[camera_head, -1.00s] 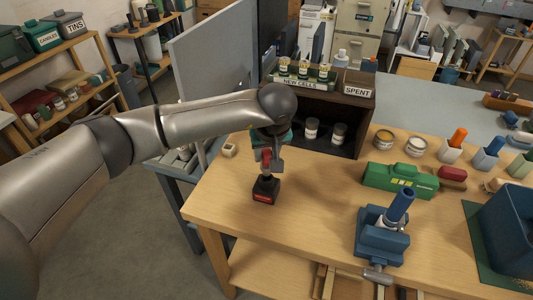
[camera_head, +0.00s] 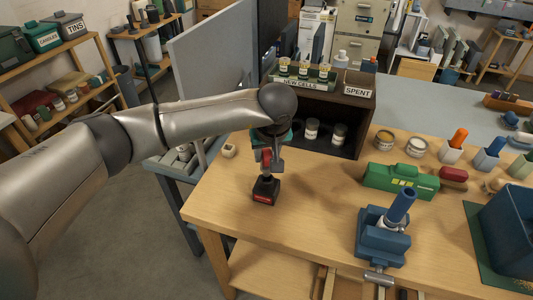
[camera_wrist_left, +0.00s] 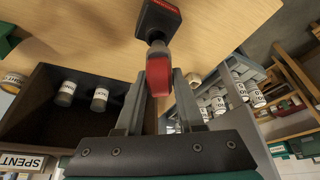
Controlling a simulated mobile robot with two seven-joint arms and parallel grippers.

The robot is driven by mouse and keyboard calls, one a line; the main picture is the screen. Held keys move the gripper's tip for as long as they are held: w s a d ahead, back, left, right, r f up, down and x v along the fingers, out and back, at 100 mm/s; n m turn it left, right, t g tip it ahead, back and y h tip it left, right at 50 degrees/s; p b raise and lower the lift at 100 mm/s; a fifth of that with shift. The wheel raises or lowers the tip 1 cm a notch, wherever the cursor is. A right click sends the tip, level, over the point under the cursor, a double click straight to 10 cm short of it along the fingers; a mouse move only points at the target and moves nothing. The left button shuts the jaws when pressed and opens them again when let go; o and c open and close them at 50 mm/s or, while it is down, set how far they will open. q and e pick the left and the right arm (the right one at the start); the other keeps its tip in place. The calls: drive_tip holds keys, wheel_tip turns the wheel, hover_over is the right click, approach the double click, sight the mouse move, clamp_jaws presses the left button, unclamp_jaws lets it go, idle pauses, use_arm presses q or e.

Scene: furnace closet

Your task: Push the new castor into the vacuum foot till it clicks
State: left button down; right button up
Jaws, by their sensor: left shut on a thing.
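My left gripper (camera_head: 268,158) points down over the left part of the wooden bench. It is shut on the red part of a tool (camera_head: 266,189) with a grey neck and a black, red-labelled base. In the left wrist view the red grip (camera_wrist_left: 158,75) sits between the two fingers (camera_wrist_left: 158,100). I cannot tell whether the base touches the bench. A blue vise-like block (camera_head: 382,238) with an upright blue tube (camera_head: 401,205) stands at the front right; I cannot tell whether this is the vacuum foot. I cannot identify a castor. My right gripper is not in view.
A dark open box (camera_head: 355,110) with cans inside stands behind the gripper. A green case (camera_head: 398,181), open tins (camera_head: 384,139) and a blue bin (camera_head: 507,235) are to the right. A small pale block (camera_head: 229,150) lies at left. The bench's front middle is clear.

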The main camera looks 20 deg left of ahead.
use_arm(q)
drive_tip(key=shift+f+b, duration=1.6)
drive_tip(key=shift+f, duration=0.2)
drive_tip(key=shift+c, duration=2.2)
unclamp_jaws()
drive_tip(key=shift+p+v, duration=1.65)
drive_tip(key=shift+v, duration=0.55)
drive_tip(key=shift+p+v, duration=1.3)
drive_tip(key=shift+v, duration=0.5)
